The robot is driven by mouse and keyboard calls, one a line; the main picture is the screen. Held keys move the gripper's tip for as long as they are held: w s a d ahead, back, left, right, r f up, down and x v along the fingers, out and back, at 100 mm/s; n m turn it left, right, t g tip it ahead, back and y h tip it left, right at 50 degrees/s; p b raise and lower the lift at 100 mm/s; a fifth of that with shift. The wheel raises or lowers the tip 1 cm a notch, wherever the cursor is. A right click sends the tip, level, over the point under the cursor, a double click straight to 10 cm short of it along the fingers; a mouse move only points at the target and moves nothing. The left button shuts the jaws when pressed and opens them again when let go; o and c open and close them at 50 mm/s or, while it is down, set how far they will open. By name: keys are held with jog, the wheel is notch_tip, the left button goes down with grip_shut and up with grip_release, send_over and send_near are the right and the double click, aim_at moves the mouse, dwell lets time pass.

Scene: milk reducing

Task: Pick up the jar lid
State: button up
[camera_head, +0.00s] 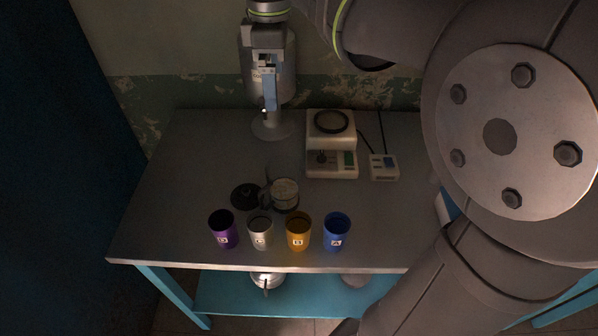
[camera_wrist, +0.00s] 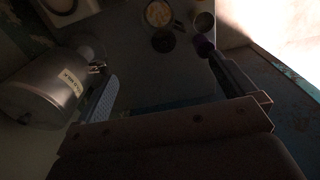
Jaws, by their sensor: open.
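The jar lid looks like a dark round disc (camera_head: 246,197), lying flat on the table just left of the jar (camera_head: 285,193). In the wrist view, the lid (camera_wrist: 163,41) is a dark disc just below the jar (camera_wrist: 158,13). My gripper (camera_head: 269,106) is over the far side of the table, in front of the metal can, well away from the lid. In the wrist view its two fingers stand wide apart, with nothing between them. The lid and jar are small and dim there.
Purple (camera_head: 223,229), silver (camera_head: 260,232), orange (camera_head: 298,231) and blue (camera_head: 336,231) cups stand along the front of the table (camera_head: 180,180). A large metal can (camera_head: 284,85) stands at the back. A scale (camera_head: 331,150) and small device (camera_head: 384,167) are right.

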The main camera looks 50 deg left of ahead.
notch_tip(320, 180, up, 2)
jog(key=shift+f, duration=0.1)
dwell(0.6)
jog(key=m, duration=1)
send_over(246, 190)
notch_tip(246, 190, down, 19)
notch_tip(246, 190, down, 11)
jog(key=shift+s+d, duration=0.1)
jog(key=shift+s, duration=0.05)
jog(key=shift+f, duration=3.05)
